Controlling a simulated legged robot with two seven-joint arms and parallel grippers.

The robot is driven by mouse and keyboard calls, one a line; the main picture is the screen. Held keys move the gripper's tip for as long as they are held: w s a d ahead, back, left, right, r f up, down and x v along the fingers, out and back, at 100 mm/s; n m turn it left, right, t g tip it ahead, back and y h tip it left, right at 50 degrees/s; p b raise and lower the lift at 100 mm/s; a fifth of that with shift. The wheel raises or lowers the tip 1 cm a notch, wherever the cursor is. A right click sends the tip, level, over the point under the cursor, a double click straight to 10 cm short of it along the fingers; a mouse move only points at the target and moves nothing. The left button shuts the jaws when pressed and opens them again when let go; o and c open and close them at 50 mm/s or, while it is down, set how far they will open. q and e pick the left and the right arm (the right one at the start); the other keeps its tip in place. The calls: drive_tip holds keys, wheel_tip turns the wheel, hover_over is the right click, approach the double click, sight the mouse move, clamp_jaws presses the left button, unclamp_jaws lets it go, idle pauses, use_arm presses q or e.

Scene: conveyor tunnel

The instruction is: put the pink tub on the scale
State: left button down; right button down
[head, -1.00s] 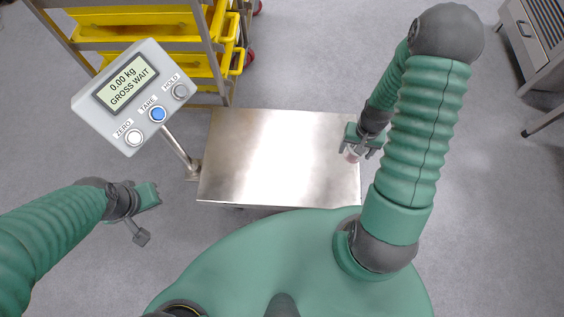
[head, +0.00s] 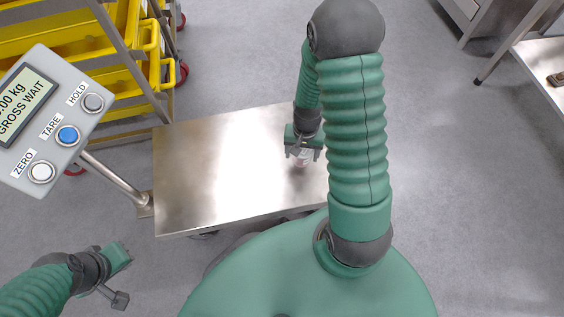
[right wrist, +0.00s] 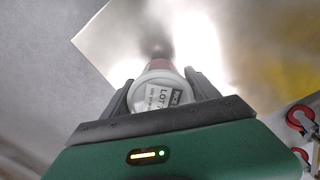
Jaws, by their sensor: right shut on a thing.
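The pink tub (head: 301,159) is in my right gripper (head: 302,153), over the right part of the scale's steel platform (head: 215,170). In the right wrist view the tub (right wrist: 160,92) shows its white, labelled lid between the two dark fingers, with a reddish side beyond it. The right gripper is shut on it. I cannot tell whether the tub touches the platform. The scale's display (head: 22,105) stands on a post at the left, partly cut off, and reads GROSS WAIT. My left gripper (head: 121,278) is at the lower left, apart from the scale, with its fingers spread and empty.
A rack with yellow bins (head: 100,45) stands behind the scale at the upper left. A steel table (head: 545,70) with a small dark object on it is at the upper right. Grey floor is clear to the right. Most of the platform is bare.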

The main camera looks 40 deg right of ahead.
drive_tip(key=w+a, duration=0.1)
drive_tip(key=w+a+b, duration=0.1)
drive_tip(key=a, duration=0.1)
drive_tip(key=w+a+b, duration=0.1)
drive_tip(key=shift+w+a+f, duration=0.15)
drive_tip(key=shift+a+f, duration=0.05)
drive_tip(key=shift+f, duration=0.2)
wheel_tip(320, 180, down, 4)
drive_tip(key=b, duration=0.3)
drive_tip(key=shift+r, duration=0.4)
drive_tip(key=shift+c, duration=1)
unclamp_jaws()
drive_tip(key=shift+f, duration=0.15)
wheel_tip(320, 180, up, 12)
drive_tip(key=p, duration=0.8)
drive_tip(key=s+a+r+n+t, duration=0.1)
drive_tip(key=a+r+n+t, duration=0.1)
drive_tip(key=a+r+n, duration=0.7)
drive_tip(key=shift+s+a+n+t, duration=0.35)
drive_tip(key=shift+a+n, duration=0.15)
drive_tip(key=shift+a, duration=0.55)
